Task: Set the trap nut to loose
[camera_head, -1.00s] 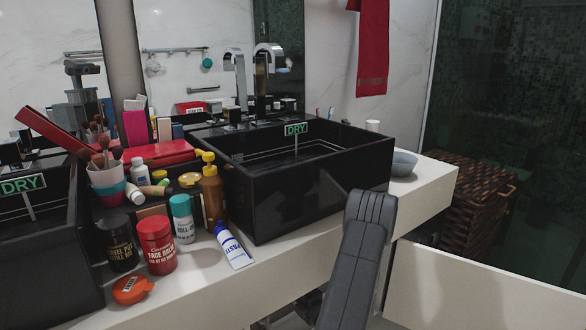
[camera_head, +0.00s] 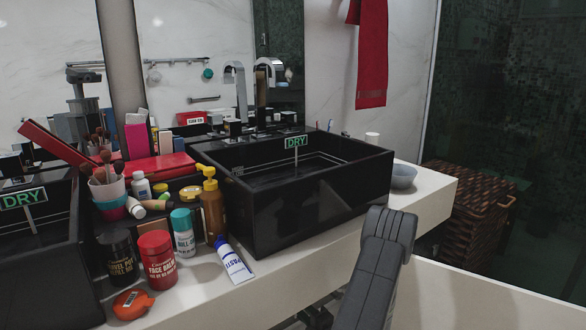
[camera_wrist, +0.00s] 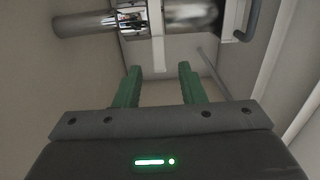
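In the wrist view my gripper (camera_wrist: 160,72) shows two green fingers standing apart with nothing between them. Ahead of the fingertips, at the top of the view, a chrome pipe (camera_wrist: 80,24) runs sideways. A shiny collar (camera_wrist: 131,17) on it looks like the trap nut; whether it is loose or tight I cannot tell. The fingers are apart from the pipe and collar. In the head view the gripper and the plumbing under the counter are mostly hidden; only my arm shows at the bottom.
A grey bent handle or pipe (camera_wrist: 255,20) is at the upper right of the wrist view, beside pale panels. Above, the white counter (camera_head: 432,200) carries a black vessel sink (camera_head: 310,205), a paste tube (camera_head: 234,262) and several bottles. A wicker basket (camera_head: 470,210) stands at right.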

